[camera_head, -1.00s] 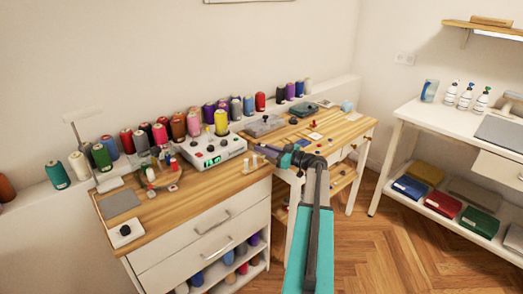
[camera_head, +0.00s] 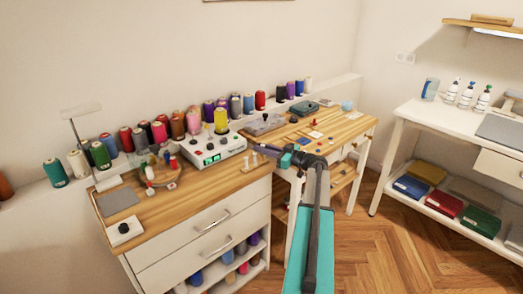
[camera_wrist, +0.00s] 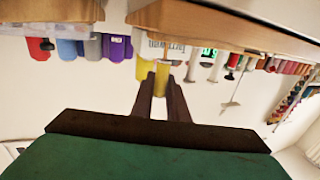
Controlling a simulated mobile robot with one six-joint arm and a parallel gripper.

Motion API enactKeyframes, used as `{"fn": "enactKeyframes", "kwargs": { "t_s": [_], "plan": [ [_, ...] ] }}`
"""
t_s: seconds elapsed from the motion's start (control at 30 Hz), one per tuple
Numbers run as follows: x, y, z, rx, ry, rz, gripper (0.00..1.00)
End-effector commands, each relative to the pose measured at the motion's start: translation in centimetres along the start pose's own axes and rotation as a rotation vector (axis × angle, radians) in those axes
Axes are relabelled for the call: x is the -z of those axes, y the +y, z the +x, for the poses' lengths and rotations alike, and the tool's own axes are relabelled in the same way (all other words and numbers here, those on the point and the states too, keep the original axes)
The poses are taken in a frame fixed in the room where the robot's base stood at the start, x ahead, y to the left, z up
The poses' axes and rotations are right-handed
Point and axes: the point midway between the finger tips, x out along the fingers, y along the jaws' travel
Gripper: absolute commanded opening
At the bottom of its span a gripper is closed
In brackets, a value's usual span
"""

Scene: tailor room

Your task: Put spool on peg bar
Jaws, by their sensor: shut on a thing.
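My gripper (camera_wrist: 160,84) is shut on a small yellow spool (camera_wrist: 161,79) in the wrist view, which is upside down. In the head view my gripper (camera_head: 272,151) hangs just right of the front corner of the wooden-topped cabinet; the held spool is too small to make out there. The peg bar (camera_head: 250,164) lies near that corner, left of my gripper, with a few short pale pegs standing up.
A white control box (camera_head: 215,152) with a tall yellow cone stands behind the peg bar. A round wooden stand (camera_head: 163,176) with small spools is at left. Several thread cones line the wall ledge. A second wooden table (camera_head: 345,130) is at right.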

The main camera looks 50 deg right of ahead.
Motion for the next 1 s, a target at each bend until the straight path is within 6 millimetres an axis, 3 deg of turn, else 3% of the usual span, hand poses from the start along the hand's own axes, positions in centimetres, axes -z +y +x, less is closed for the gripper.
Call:
{"fn": "enactKeyframes", "kwargs": {
  "t_s": [1.0],
  "plan": [
    [-0.65,0.01,-0.02,0.0,0.0,0.0,0.0]
  ]
}}
